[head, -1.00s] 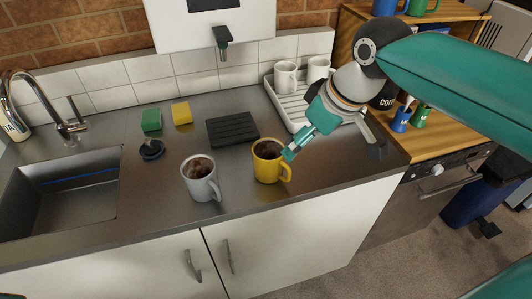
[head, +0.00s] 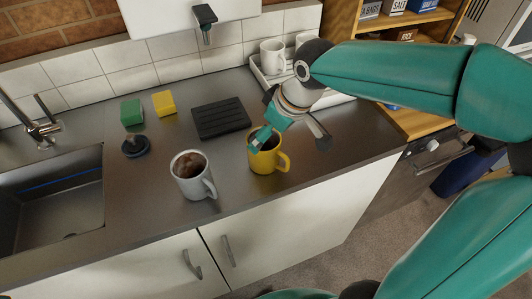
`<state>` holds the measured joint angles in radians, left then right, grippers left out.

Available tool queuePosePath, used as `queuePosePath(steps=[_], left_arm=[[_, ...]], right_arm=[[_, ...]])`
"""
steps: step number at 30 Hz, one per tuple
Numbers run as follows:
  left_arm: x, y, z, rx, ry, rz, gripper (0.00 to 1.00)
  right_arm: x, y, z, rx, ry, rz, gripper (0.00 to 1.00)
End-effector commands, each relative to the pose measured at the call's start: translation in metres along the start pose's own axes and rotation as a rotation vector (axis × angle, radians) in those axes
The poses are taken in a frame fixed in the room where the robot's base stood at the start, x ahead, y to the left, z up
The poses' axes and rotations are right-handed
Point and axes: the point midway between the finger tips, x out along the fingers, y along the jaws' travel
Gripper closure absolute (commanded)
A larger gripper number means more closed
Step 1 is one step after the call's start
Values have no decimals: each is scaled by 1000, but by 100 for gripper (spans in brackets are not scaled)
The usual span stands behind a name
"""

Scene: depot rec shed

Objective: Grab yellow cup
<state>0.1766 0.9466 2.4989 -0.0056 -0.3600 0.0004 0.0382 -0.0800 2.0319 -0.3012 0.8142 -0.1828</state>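The yellow cup (head: 264,160) stands upright on the steel counter, its handle on the right. Dark liquid shows inside, partly hidden by a finger. My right gripper (head: 289,140) reaches in from the right, its fingers spread apart. The teal finger is over the cup's mouth by the rim; the darker finger is to the right, beyond the handle. I cannot tell whether the teal finger touches the cup. My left gripper is not in view.
A white mug (head: 190,177) with brown drink stands close left of the yellow cup. A black ridged mat (head: 221,119) lies behind. A drying rack (head: 268,88) with white mugs (head: 272,57) is behind my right gripper. A sink (head: 55,205) is left. The counter's front edge is close.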

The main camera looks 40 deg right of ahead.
Motion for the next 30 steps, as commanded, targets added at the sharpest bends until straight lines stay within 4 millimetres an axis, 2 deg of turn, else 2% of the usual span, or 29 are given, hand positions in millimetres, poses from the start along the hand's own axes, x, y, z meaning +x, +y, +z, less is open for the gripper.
queuePosePath(steps=[8, 16, 25, 26, 30], left_arm=[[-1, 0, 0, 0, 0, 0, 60], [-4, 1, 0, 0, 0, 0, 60], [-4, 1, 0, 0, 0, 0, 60], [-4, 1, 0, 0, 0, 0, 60], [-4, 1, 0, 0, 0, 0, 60]], right_arm=[[18, 0, 1, -1, -2, 0, 0], [55, -1, 3, 0, -3, 0, 0], [61, -1, 2, 1, 1, 1, 0], [61, -1, 3, 1, 1, 1, 2], [61, -1, 3, 1, 1, 1, 25]])
